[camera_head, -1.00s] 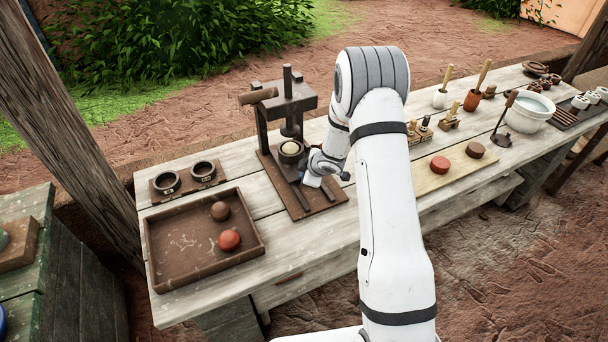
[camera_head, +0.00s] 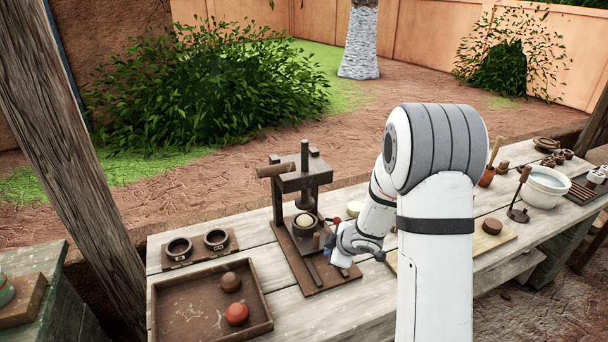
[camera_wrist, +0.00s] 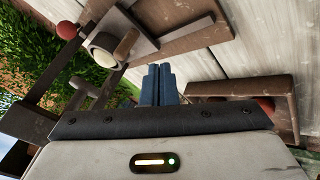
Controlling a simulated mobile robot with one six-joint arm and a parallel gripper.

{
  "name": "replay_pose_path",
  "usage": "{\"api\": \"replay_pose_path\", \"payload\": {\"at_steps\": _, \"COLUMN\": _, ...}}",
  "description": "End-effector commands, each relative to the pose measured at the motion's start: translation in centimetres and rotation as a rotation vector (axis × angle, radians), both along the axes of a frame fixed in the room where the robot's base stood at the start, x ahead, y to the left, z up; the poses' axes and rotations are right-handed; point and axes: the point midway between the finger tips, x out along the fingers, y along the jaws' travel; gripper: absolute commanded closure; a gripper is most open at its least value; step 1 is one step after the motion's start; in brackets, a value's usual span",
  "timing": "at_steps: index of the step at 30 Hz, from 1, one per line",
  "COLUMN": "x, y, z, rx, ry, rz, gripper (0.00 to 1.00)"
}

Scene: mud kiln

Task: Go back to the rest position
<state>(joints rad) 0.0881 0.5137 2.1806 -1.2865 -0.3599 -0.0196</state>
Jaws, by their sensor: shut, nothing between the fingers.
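My gripper (camera_head: 338,248) is beside the press on the table, at its right in the head view. In the wrist view its two blue fingers (camera_wrist: 160,84) are together with nothing between them. The press (camera_head: 303,185) is dark, with a wooden handle, and stands on a brown base board. A cup under its ram holds a pale ball (camera_head: 305,220). The cup also shows in the wrist view (camera_wrist: 92,44), apart from the fingers. My arm hides part of the table behind it.
A brown tray (camera_head: 160,315) holds a brown ball (camera_head: 230,281) and a red ball (camera_head: 237,314). A board with two dark rings (camera_head: 216,239) lies behind it. A white bowl (camera_head: 545,188) stands at the right. A wooden post (camera_head: 75,165) rises at the left.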

Motion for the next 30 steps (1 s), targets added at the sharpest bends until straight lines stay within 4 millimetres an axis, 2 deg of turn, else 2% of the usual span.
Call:
{"api": "replay_pose_path", "payload": {"at_steps": 2, "x": 0.1, "y": -0.3, "z": 0.7, "rx": -0.007, "ry": -0.007, "rz": -0.023, "gripper": 1.00}}
{"api": "replay_pose_path", "payload": {"at_steps": 5, "x": 0.1, "y": -1.3, "z": 2.9, "rx": -0.032, "ry": -0.027, "rz": -0.103, "gripper": 1.00}}
{"api": "replay_pose_path", "payload": {"at_steps": 8, "x": -0.5, "y": -3.1, "z": 6.4, "rx": -0.062, "ry": -0.047, "rz": -0.243, "gripper": 1.00}}
{"api": "replay_pose_path", "payload": {"at_steps": 11, "x": -2.2, "y": -4.9, "z": 10.1, "rx": -0.081, "ry": -0.055, "rz": -0.410, "gripper": 1.00}}
{"api": "replay_pose_path", "payload": {"at_steps": 15, "x": -5.9, "y": -6.7, "z": 14.4, "rx": -0.072, "ry": -0.033, "rz": -0.632, "gripper": 1.00}}
{"api": "replay_pose_path", "payload": {"at_steps": 20, "x": -11.8, "y": -7.5, "z": 17.9, "rx": -0.017, "ry": 0.035, "rz": -0.858, "gripper": 1.00}}
{"api": "replay_pose_path", "payload": {"at_steps": 24, "x": -17.6, "y": -6.8, "z": 19.8, "rx": 0.064, "ry": 0.133, "rz": -1.020, "gripper": 1.00}}
{"api": "replay_pose_path", "payload": {"at_steps": 30, "x": -25.1, "y": -4.3, "z": 20.9, "rx": 0.192, "ry": 0.300, "rz": -1.155, "gripper": 1.00}}
